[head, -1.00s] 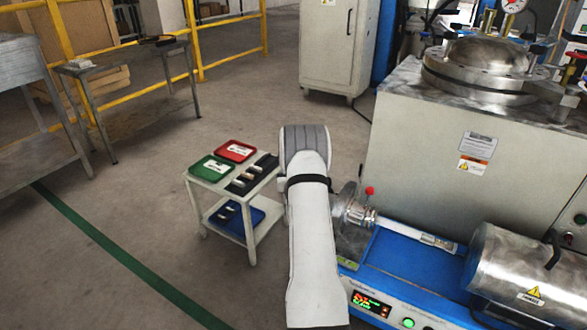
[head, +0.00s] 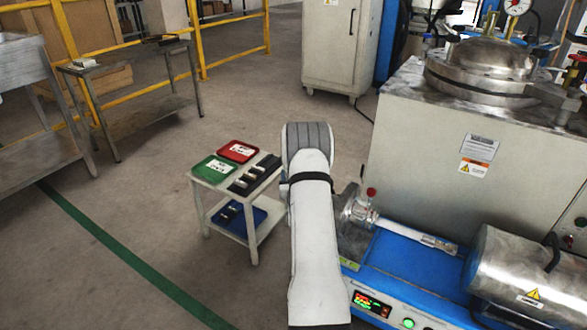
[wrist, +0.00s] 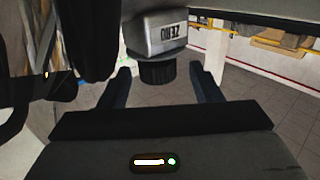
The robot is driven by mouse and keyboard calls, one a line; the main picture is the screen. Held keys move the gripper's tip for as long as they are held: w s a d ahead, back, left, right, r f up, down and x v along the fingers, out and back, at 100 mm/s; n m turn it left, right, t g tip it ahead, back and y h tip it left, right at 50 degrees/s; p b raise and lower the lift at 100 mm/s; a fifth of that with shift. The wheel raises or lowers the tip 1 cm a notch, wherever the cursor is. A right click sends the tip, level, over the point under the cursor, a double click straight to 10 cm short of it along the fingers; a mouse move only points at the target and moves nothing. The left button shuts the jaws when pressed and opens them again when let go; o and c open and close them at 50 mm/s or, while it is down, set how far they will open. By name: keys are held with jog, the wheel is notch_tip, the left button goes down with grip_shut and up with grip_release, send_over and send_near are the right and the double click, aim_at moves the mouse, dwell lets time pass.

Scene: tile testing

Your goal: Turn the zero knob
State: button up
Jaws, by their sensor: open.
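The zero knob (wrist: 157,72) is a dark, ridged round knob on a grey housing (wrist: 157,36) in the wrist view. The housing has a white label that reads ZERO, seen upside down. My gripper (wrist: 160,68) is open, with one dark finger to the left of the knob and one to the right. Gaps show between the knob and both fingers, and I see no contact. How deep the knob sits between the fingertips is hard to tell. In the head view my arm hides the gripper, and I cannot make out the knob there.
A small cart (head: 196,186) with a green tray (head: 213,168) and a red tray (head: 238,151) stands left of my arm. A blue machine (head: 405,262) with a metal cylinder (head: 520,265) is at right, before a large grey cabinet (head: 430,150).

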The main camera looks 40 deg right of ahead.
jog(key=shift+p+v, duration=0.55)
jog(key=shift+v, duration=1.75)
jog(key=a+r+n+g+y+p, duration=0.1)
jog(key=a+r+g+y+p, duration=0.1)
jog(key=a+r+p, duration=0.65)
jog(key=a+r+n+g+y+p, duration=0.15)
jog(key=a+r+p, duration=0.25)
jog(key=r, duration=0.9)
jog(key=a+r+g+y+p, duration=0.1)
jog(key=a+r+y+p, duration=0.1)
jog(key=a+r+p, duration=0.65)
jog(key=s+a+r+n+g+y+p, duration=0.1)
jog(key=s+a+r+g+p, duration=0.1)
jog(key=s+a+r+p, duration=0.5)
jog(key=s+a+r+n+g+y, duration=0.15)
jog(key=s+r, duration=0.35)
jog(key=r, duration=0.5)
jog(key=s+a+r+g+p, duration=0.2)
jog(key=s+r, duration=0.4)
jog(key=s, duration=0.4)
jog(key=s+a+r+n+g+y+p, duration=0.1)
jog(key=s+a+r+p, duration=0.4)
jog(key=s, duration=0.5)
jog(key=r+g+p, duration=0.1)
jog(key=p, duration=0.1)
jog(key=shift+g+p, duration=0.3)
jog(key=shift+g, duration=0.1)
jog(key=shift+w+r, duration=0.1)
